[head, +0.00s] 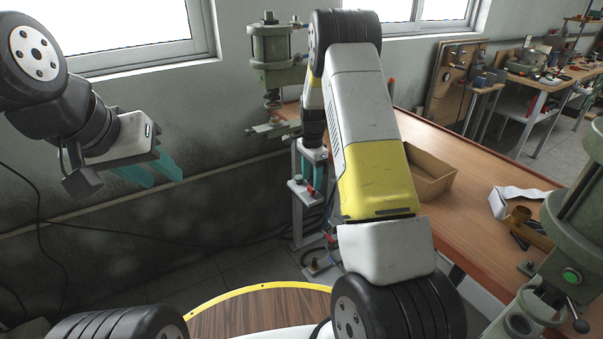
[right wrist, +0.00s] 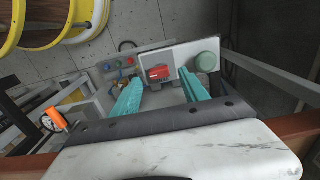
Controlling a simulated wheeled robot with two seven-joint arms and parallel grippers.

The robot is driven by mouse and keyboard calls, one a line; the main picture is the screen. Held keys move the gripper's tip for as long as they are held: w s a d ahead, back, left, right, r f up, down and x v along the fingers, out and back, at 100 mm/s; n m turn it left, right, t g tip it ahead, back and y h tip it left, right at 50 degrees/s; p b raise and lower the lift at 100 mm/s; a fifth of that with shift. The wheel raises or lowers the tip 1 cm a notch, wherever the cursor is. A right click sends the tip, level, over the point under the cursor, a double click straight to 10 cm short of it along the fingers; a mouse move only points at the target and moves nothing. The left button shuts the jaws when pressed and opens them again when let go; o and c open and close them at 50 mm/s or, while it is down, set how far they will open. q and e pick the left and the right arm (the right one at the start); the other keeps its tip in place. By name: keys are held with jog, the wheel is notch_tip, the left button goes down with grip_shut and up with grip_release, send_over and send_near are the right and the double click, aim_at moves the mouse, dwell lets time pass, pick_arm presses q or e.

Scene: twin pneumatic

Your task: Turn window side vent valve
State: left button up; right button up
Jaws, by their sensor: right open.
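The window side vent valve, a small red handle (right wrist: 160,72) on a pale panel, shows in the right wrist view just beyond and between my right fingertips. In the head view a small red part (head: 310,191) shows below that gripper. My right gripper (right wrist: 163,85) is open, with its teal fingers on either side of the red handle's line. I cannot tell whether they touch it. In the head view the right gripper (head: 314,174) points down beside the window side press (head: 270,55). My left gripper (head: 163,182) is at the left, empty, its teal fingers apart.
A green round knob (right wrist: 207,60) sits close to the right of the valve. A brown table (head: 470,235) bears an open cardboard box (head: 430,178). A second green press (head: 580,225) stands at the right. My right arm hides part of the table.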

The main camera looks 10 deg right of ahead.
aim_at(311, 191)
jog(key=shift+f, duration=1.5)
grip_shut()
